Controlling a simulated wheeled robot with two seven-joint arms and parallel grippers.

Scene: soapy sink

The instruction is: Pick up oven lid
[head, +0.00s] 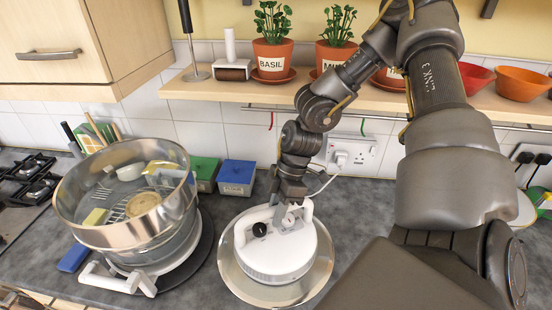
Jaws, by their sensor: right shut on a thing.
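The oven lid (272,252) is white and round, with a black knob and a white handle (307,210) on top. It sits on or just above a shiny round tray (240,280) on the worktop; I cannot tell if they touch. My right gripper (289,219) comes down from above and is shut on the lid's handle. The oven bowl (165,250) stands at the left in a white-handled base, with a metal ring (85,232) on top. A rack and several food pieces show inside. My left gripper is not in view.
A green box (204,173) and a blue box (237,177) stand behind, between bowl and lid. A blue item (73,257) lies left of the bowl. A shelf (215,93) with potted plants and orange bowls runs above. The hob (35,178) is far left.

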